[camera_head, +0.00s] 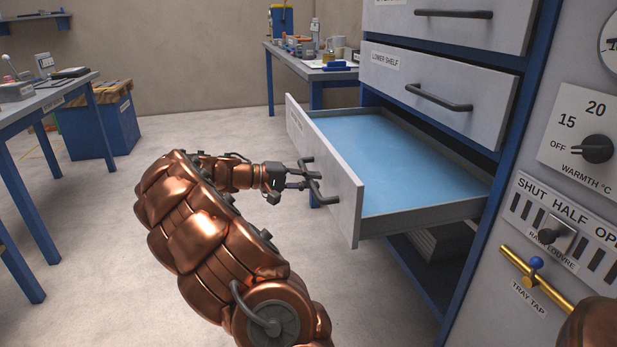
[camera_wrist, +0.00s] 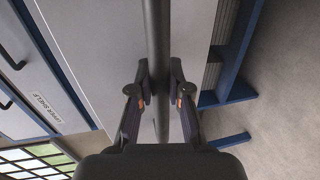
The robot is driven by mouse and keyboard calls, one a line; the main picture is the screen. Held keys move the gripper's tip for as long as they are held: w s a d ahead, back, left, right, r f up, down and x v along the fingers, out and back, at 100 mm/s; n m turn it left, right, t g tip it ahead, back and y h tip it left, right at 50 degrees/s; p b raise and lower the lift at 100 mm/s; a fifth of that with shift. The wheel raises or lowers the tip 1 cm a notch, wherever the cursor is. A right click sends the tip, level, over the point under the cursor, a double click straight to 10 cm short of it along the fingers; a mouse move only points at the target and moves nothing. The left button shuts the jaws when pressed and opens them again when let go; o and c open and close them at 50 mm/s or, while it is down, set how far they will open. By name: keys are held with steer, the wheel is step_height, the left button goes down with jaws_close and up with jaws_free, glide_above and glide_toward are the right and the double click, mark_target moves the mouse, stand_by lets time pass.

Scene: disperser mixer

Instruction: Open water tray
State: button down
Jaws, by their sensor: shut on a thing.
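The water tray (camera_head: 395,153) is a grey drawer with a light blue floor, pulled well out of the cabinet in the head view. Its dark bar handle (camera_head: 311,183) is on the front panel. My gripper (camera_head: 303,180) is at that handle, with its fingers shut on the bar. In the wrist view the handle (camera_wrist: 157,60) runs upright between the two fingertips of my gripper (camera_wrist: 160,98). Part of the handle is hidden by the fingers.
Above the tray is a shut drawer labelled lower shelf (camera_head: 435,95). At right a panel holds a warmth knob (camera_head: 596,149), a louvre switch and a brass tray tap (camera_head: 537,263). Workbenches stand at left (camera_head: 45,103) and behind (camera_head: 312,72). The floor left of the tray is clear.

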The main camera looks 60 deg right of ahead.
steer(key=shift+w, duration=0.15)
steer(key=c, duration=1.1)
jaws_free()
steer(key=shift+a, duration=0.1)
steer(key=v, duration=1.2)
